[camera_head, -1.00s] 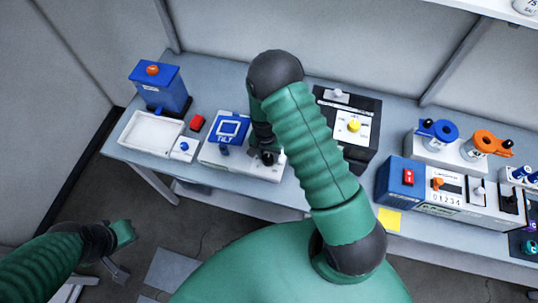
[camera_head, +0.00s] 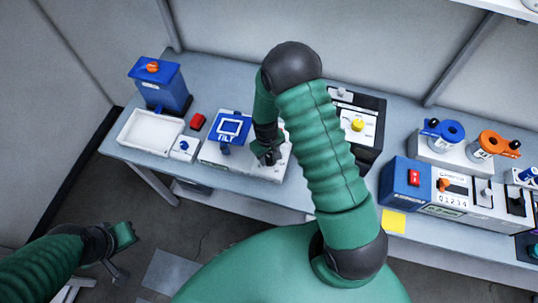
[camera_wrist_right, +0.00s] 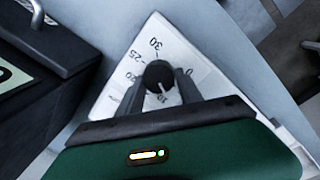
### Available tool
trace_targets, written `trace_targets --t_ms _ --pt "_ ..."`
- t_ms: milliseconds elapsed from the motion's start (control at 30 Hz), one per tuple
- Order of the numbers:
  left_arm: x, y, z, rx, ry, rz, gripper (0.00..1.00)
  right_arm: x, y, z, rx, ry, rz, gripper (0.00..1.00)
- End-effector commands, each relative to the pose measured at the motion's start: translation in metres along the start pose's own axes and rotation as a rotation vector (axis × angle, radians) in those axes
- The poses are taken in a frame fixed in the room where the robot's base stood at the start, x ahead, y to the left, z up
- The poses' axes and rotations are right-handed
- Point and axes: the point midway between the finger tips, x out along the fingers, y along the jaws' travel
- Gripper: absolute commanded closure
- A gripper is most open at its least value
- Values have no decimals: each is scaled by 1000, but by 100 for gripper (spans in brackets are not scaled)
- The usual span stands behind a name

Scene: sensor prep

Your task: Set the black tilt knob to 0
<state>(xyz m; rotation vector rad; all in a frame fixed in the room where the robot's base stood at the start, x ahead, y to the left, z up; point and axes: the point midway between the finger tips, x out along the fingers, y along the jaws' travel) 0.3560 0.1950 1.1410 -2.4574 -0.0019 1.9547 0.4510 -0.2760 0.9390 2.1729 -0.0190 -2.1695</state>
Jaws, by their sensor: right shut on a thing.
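The tilt unit (camera_head: 212,153) is a white box with a blue TILT panel (camera_head: 232,127), at the left-middle of the bench. The black tilt knob (camera_wrist_right: 159,73) sits on its white dial plate (camera_wrist_right: 130,62), between the two fingers of my right gripper (camera_wrist_right: 160,84), which is shut on it. In the head view my right gripper (camera_head: 268,156) covers the knob. My left gripper (camera_head: 117,262) hangs off the bench, at lower left; its jaw opening is unclear.
Left of the unit are a blue box with an orange knob (camera_head: 152,67), a white tray (camera_head: 124,137), a red block (camera_head: 197,122) and a small white box (camera_head: 184,150). A black box with a yellow knob (camera_head: 358,124) stands to the right, behind my arm.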

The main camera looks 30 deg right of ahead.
Motion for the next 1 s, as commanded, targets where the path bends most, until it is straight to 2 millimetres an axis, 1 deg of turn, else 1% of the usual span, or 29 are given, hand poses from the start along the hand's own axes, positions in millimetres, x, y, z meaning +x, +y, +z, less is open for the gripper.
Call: trace_targets --t_ms 33,467,1000 --pt "1 0 0 0 0 0 100 3 -2 7 -42 -15 -4 98" --pt "1 0 0 0 0 0 100 2 1 8 -446 10 -5 98" --pt "-10 0 -2 0 0 0 100 1 4 9 -947 42 -6 98"
